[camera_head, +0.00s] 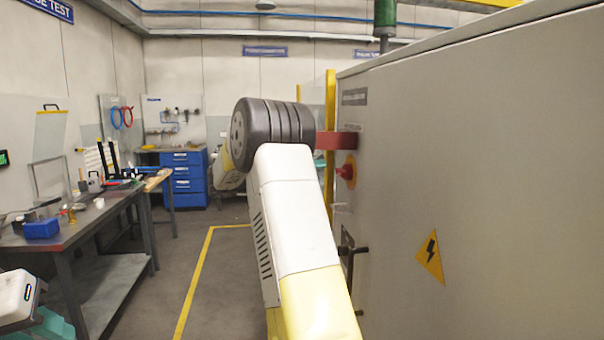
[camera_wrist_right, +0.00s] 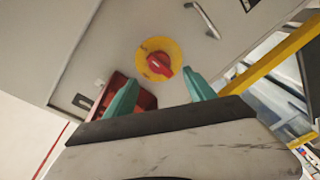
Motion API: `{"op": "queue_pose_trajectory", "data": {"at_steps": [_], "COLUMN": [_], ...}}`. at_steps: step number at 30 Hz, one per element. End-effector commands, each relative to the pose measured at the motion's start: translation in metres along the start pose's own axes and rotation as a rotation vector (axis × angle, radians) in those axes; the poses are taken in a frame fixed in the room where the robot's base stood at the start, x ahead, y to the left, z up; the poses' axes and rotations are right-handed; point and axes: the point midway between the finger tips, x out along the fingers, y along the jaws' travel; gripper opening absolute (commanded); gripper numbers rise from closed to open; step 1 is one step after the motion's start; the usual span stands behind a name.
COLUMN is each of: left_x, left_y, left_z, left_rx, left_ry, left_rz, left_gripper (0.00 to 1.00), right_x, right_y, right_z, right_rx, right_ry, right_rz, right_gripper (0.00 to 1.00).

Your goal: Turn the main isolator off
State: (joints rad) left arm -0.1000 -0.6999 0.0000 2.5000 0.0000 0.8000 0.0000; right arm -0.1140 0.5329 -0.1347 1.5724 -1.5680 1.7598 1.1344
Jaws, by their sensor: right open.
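The main isolator is a red rotary handle on a round yellow plate. It shows side-on on the grey cabinet's face in the head view (camera_head: 347,171) and nearly face-on in the right wrist view (camera_wrist_right: 160,60). My right gripper (camera_wrist_right: 161,93) is open, its two teal fingers wide apart. The isolator appears between and beyond the fingertips, with nothing held; contact cannot be seen. In the head view my right arm hides its own gripper. A white housing with teal parts (camera_head: 45,325), apparently my left gripper, is cut off at the lower left; its jaws are unclear.
A red box (camera_head: 337,140) sticks out of the cabinet (camera_head: 490,150) close to the isolator; it also shows beside a finger in the wrist view (camera_wrist_right: 148,99). A black handle (camera_head: 350,250) sits lower. A cluttered workbench (camera_head: 110,205) stands left. The floor between is open.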

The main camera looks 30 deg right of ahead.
Motion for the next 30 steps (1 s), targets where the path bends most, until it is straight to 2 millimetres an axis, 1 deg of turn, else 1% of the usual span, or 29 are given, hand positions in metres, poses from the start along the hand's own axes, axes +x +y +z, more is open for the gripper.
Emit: {"op": "queue_pose_trajectory", "data": {"at_steps": [9,13,18,25,26,30], "left_x": [0.000,0.000,0.000,0.000,0.000,0.000], "left_y": [0.000,0.000,0.000,0.000,0.000,0.000], "left_z": [0.000,0.000,0.000,0.000,0.000,0.000], "left_rx": [0.000,0.000,0.000,0.000,0.000,0.000], "left_ry": [0.000,0.000,0.000,0.000,0.000,0.000], "left_rz": [0.000,0.000,0.000,0.000,0.000,0.000], "left_gripper": [0.36,0.36,0.36,0.36,0.36,0.36], "right_x": [0.048,0.065,0.075,0.076,0.076,0.075], "right_y": [0.001,0.000,0.000,0.000,0.000,0.000], "right_z": [0.001,0.001,0.001,0.001,0.001,0.001], "right_rx": [-0.001,-0.002,-0.002,-0.002,-0.002,-0.002], "right_ry": [-0.004,-0.003,-0.002,-0.001,-0.001,-0.001], "right_rz": [0.001,0.001,-0.001,-0.002,-0.002,-0.002], "right_gripper": [0.63,0.63,0.63,0.63,0.61,0.34]}}
